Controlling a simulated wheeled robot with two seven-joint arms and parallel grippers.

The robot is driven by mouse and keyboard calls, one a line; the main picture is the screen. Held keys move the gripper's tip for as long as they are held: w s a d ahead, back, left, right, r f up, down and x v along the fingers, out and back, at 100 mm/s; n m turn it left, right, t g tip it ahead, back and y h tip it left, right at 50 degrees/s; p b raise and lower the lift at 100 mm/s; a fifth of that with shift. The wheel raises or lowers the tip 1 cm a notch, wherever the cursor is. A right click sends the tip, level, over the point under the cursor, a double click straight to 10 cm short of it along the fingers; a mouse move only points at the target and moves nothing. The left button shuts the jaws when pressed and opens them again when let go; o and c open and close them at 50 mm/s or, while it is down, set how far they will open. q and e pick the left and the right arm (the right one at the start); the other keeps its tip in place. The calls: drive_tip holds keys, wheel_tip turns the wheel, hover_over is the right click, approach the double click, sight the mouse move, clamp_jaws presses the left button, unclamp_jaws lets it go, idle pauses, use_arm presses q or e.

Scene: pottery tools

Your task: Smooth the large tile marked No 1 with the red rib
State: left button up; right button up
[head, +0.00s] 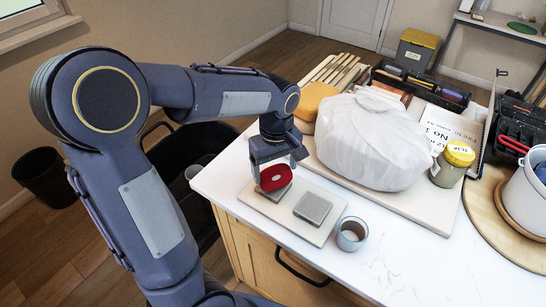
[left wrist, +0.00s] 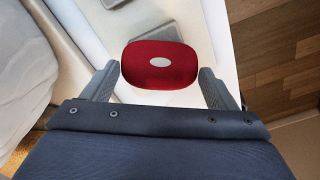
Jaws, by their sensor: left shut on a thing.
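My left gripper (head: 274,178) is shut on the red rib (head: 275,177), a rounded red piece with a pale oval spot at its centre. The rib also shows between the fingers in the left wrist view (left wrist: 160,72). It is held over a grey tile, which it mostly hides (head: 275,195); I cannot tell whether they touch. A second grey square tile (head: 313,208) lies to the right on the same pale board (head: 296,227). No mark is readable on either tile. A paper sheet (head: 436,131) behind the white bag reads "No 1" in part. My right gripper is out of view.
A white wrapped bag (head: 370,140) stands on a board behind the tiles. A small cup (head: 351,234) stands right of the tile board. A yellow-lidded jar (head: 452,164) and an orange sponge (head: 315,101) flank the bag. The front right counter is clear.

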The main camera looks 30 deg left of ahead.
use_arm(q)
drive_tip(key=shift+s+d, duration=0.35)
drive_tip(key=shift+s, duration=0.05)
drive_tip(key=shift+f, duration=0.1)
drive_tip(key=shift+f+b, duration=0.6)
drive_tip(key=shift+f, duration=0.1)
drive_tip(key=shift+a, duration=0.1)
drive_tip(key=shift+w+a+r+p, duration=0.2)
drive_tip(key=shift+w+a+p, duration=0.2)
drive_tip(key=shift+a, duration=0.2)
drive_tip(key=shift+w+a, duration=0.15)
drive_tip(key=shift+a, duration=0.1)
